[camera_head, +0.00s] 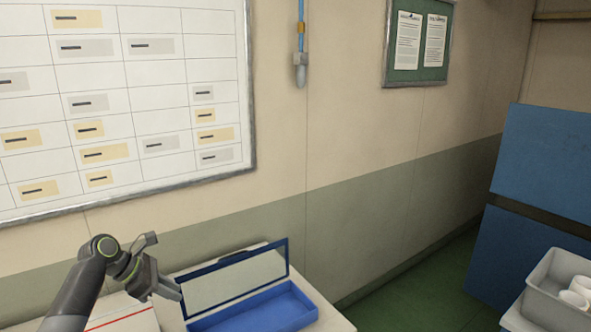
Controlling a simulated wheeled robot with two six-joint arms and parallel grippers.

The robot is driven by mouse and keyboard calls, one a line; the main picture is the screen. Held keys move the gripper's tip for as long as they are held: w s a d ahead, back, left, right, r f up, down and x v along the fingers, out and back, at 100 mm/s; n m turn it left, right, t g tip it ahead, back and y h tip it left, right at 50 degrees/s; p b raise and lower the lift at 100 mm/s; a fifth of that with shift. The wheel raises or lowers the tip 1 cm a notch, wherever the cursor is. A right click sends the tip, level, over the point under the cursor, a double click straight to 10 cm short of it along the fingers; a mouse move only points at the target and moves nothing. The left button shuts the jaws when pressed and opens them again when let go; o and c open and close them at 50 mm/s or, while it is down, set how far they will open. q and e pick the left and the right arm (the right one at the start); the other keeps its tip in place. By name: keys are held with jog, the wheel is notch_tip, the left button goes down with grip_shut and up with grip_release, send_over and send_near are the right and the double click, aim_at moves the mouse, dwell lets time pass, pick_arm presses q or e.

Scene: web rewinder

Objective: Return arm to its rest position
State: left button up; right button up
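My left arm comes in from the lower left. Its dark grey gripper (164,286) is in the air beside the left end of an open blue case (262,310), with its fingers pointing right and down. The fingers overlap one another in this view, so I cannot tell whether they are open or shut. No held object can be made out. My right arm and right gripper are out of view.
The blue case, with a clear raised lid (236,277), stands on a white table (334,322). White papers with a red line (118,319) lie left of it. A wall with a whiteboard (160,70) is behind. A grey bin (556,300) with white rolls is at right.

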pick_arm(q)
jog(key=s+d+f+m+y, duration=0.2)
jog(key=s+f+m+y, duration=0.2)
jog(key=s+f+m, duration=1.15)
jog(key=s+a+r+m+y, duration=0.15)
jog(key=s+m+y, duration=0.45)
jog(key=s, duration=2.2)
notch_tip(320, 180, down, 26)
jog(key=a+g+h+b, duration=0.1)
jog(key=a+b, duration=0.1)
jog(key=s+d+f+g+b, duration=0.1)
jog(key=s+f+b, duration=0.1)
jog(key=s+f, duration=1.3)
notch_tip(320, 180, down, 4)
jog(key=shift+s+r+m+h, duration=0.2)
jog(key=shift+r+m+h, duration=0.05)
jog(key=shift+m+h, duration=0.2)
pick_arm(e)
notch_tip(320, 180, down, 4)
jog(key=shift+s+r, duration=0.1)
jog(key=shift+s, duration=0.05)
